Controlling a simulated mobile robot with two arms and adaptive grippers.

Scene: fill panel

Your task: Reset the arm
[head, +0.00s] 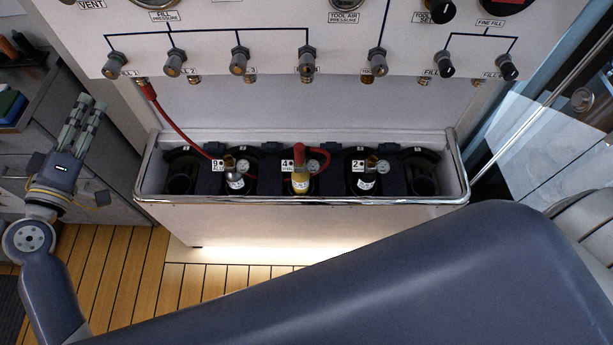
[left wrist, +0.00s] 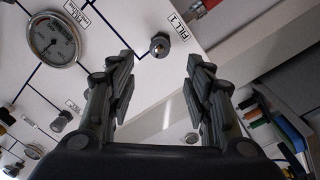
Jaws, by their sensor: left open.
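My left arm (head: 37,260) comes in at the left of the head view. Its left gripper (head: 90,104) points up, left of the white fill panel and in front of the grey drawers. The same gripper (left wrist: 160,62) shows in the left wrist view with its two fingers apart and nothing between them. Beyond them is the panel face with the FILL 1 knob (left wrist: 160,46) and a round gauge (left wrist: 52,40). A large blue-grey arm link of mine (head: 400,280) crosses the front of the head view. My right gripper is not in view.
The white panel (head: 270,45) carries several knobs. Grey drawers (head: 50,110) stand left; wooden floor (head: 120,260) lies below.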

